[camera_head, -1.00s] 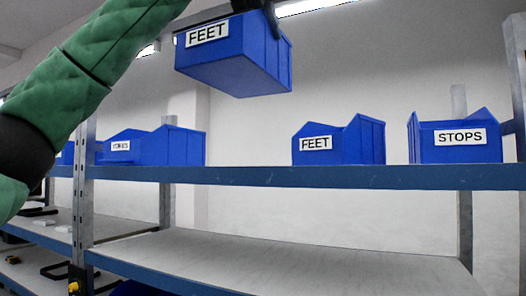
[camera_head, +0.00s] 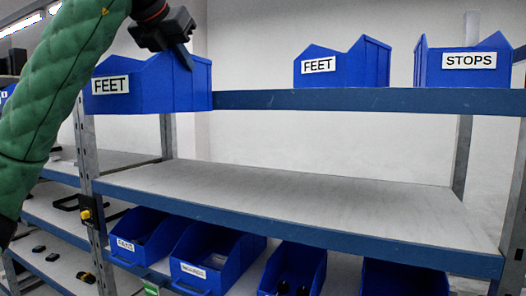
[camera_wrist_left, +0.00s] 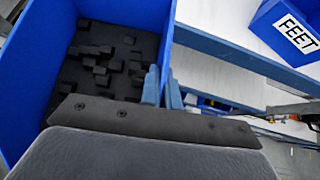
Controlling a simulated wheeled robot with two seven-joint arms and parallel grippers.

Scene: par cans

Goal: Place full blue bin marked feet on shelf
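The blue bin marked FEET (camera_head: 150,95) hangs from my left gripper (camera_head: 184,58) at the left end of the upper shelf (camera_head: 260,99). In the head view it overlaps the shelf's front edge; I cannot tell whether it touches the shelf. The left wrist view shows the bin (camera_wrist_left: 25,85) from above, with many small black blocks (camera_wrist_left: 108,60) inside. The fingers (camera_wrist_left: 162,92) of my left gripper are closed on its wall. Another bin marked FEET (camera_head: 345,68) stands on the upper shelf near the middle. My right gripper is not identifiable in either view.
A STOPS bin (camera_head: 462,65) stands at the upper shelf's right. A gap lies between the held bin and the standing FEET bin. The middle shelf (camera_head: 290,195) is empty. Several blue bins (camera_head: 215,258) sit below. A grey post (camera_head: 92,160) stands at the left.

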